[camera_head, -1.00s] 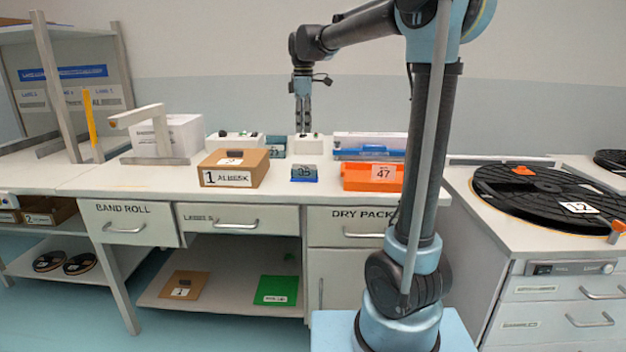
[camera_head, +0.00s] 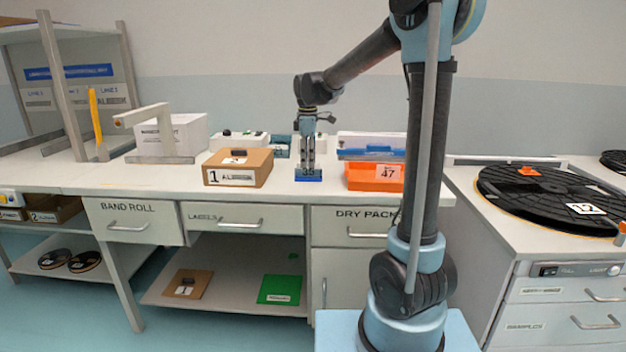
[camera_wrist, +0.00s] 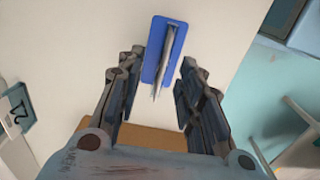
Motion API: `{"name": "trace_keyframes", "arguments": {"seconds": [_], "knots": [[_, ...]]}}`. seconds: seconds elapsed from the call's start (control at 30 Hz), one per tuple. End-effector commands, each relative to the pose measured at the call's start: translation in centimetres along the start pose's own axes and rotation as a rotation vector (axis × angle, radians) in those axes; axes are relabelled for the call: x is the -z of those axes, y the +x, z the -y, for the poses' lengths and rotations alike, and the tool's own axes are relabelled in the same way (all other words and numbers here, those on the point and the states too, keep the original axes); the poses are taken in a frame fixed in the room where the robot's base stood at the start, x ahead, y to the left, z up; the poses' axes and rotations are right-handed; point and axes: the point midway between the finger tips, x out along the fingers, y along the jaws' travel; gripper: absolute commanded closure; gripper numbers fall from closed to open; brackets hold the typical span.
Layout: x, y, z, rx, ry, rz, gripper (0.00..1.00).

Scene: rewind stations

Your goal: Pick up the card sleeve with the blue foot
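The card sleeve's blue foot (camera_head: 308,179) rests on the bench top between the cardboard box and the orange bin. In the wrist view the blue foot (camera_wrist: 152,62) is seen from above, with the thin grey card sleeve (camera_wrist: 166,62) standing on it edge-on. My gripper (camera_head: 306,164) points straight down over the sleeve and hides most of it in the head view. In the wrist view my gripper (camera_wrist: 162,66) is open, with a finger on each side of the sleeve. A gap shows beside each finger.
A cardboard box (camera_head: 237,172) labelled 1 stands to the left and an orange bin (camera_head: 375,183) labelled 47 close to the right. White devices (camera_head: 240,141) and a blue-edged case (camera_head: 371,153) stand behind. Bare bench lies in front of the foot.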

Motion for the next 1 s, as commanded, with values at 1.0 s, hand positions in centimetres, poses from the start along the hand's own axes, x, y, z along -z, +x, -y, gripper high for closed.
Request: {"name": "trace_keyframes", "arguments": {"seconds": [1.0], "knots": [[-0.1, 4.4, 0.2, 0.0, 0.001, 0.0, 1.0]]}}
